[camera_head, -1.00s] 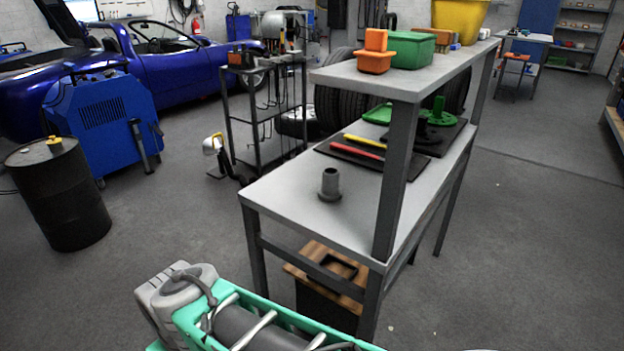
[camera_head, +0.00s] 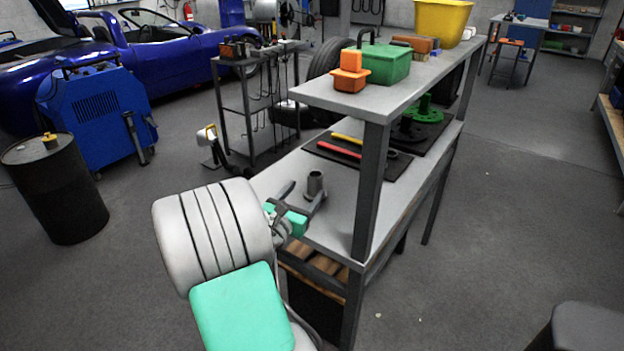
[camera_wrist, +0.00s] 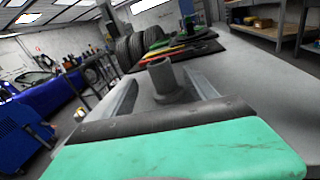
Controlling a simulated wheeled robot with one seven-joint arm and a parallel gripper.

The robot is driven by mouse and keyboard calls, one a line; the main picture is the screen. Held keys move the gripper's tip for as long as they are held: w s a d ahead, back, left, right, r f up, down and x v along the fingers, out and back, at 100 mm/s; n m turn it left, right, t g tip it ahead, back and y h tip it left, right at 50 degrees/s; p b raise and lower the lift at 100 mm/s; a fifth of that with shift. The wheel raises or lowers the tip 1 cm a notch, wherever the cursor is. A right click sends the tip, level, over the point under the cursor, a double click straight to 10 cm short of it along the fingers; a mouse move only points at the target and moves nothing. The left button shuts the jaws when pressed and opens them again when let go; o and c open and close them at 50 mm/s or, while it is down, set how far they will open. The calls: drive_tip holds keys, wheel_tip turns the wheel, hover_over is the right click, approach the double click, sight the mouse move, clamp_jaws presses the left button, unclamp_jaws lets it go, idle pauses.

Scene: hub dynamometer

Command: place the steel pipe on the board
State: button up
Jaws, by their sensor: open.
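The steel pipe (camera_head: 315,184) is a short grey tube with a wider base, standing upright on the workbench top (camera_head: 336,222). It also shows in the wrist view (camera_wrist: 163,78), just beyond and between my fingers. My gripper (camera_head: 303,190) is open, with one finger on each side of the pipe's line. I cannot tell whether a finger touches the pipe. A dark board (camera_head: 352,160) lies farther back on the bench with a red-handled tool (camera_head: 340,149) and a yellow-handled tool (camera_head: 347,138) on it. A second dark mat (camera_head: 437,138) behind it holds a green flanged part (camera_head: 424,112).
An upper shelf (camera_head: 350,97) on a front post (camera_head: 369,190) overhangs the bench at right. It carries an orange bin (camera_head: 350,80), a green box (camera_head: 383,63) and a yellow bin (camera_head: 441,22). A black cart (camera_head: 248,106) stands behind at left.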

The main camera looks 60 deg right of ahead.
sight(312, 182)
drive_tip(key=shift+s+d+n, duration=0.35)
drive_tip(key=shift+d+n, duration=0.05)
drive_tip(key=shift+d, duration=0.05)
drive_tip(key=d, duration=0.4)
drive_tip(key=w+d, duration=0.1)
drive_tip(key=d, duration=0.2)
drive_tip(key=shift+d+b, duration=0.1)
drive_tip(key=shift+b, duration=0.2)
drive_tip(key=shift+c, duration=0.5)
clamp_jaws()
drive_tip(key=shift+w+r, duration=0.1)
